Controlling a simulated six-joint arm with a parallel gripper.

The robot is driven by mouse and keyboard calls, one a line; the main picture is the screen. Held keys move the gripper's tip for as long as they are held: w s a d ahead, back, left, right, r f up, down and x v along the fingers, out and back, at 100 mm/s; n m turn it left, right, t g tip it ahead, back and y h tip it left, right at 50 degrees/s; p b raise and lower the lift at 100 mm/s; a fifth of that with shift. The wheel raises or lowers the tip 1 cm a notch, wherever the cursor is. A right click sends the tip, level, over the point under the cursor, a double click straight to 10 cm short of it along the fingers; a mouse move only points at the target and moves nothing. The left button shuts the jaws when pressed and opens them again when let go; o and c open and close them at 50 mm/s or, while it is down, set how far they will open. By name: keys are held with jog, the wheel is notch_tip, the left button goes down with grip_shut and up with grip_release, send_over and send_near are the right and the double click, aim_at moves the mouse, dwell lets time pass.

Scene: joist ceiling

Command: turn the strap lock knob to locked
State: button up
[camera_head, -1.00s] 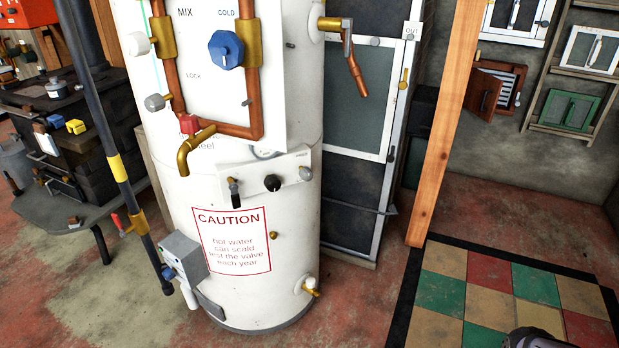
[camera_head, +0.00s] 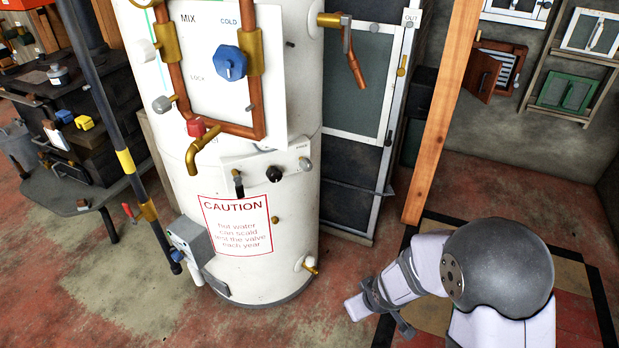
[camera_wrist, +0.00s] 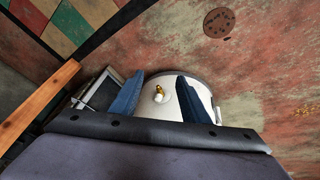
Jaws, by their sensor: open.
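The word LOCK (camera_head: 196,77) is printed on the white panel (camera_head: 205,105) on the front of the white tank (camera_head: 185,250). A grey knob (camera_head: 162,104) sits at the panel's left edge below that word, and a blue knob (camera_head: 229,63) is at its upper right. I cannot tell which knob is the strap lock or how it is set. My gripper (camera_wrist: 160,77) is open and empty in the wrist view, its blue fingers apart. The tank's low brass tap (camera_wrist: 159,90) shows between them, at a distance. In the head view the fingers cannot be made out.
Copper pipes (camera_head: 175,60) and a brass spout (camera_head: 200,150) stand out from the tank. A dark pole (camera_head: 110,130) is at left and a wooden post (camera_head: 440,120) at right. The floor in front of the tank is clear.

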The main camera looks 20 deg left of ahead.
jog(key=w+a+r+n+t+y, duration=0.1)
jog(key=w+a+r+t+y, duration=0.1)
jog(key=w+a+r, duration=0.15)
jog(key=n+t+y, duration=0.6)
jog(key=n+y, duration=0.1)
jog(key=y, duration=0.3)
send_near(308, 168)
jog(key=a, duration=0.1)
jog(key=shift+w+a+r, duration=0.2)
jog(key=shift+w+r, duration=0.1)
jog(key=shift+w, duration=0.2)
jog(key=shift+a, duration=0.1)
jog(key=shift+x, duration=3.55)
jog(key=shift+w+f, duration=0.1)
jog(key=shift+f, duration=0.1)
grip_shut()
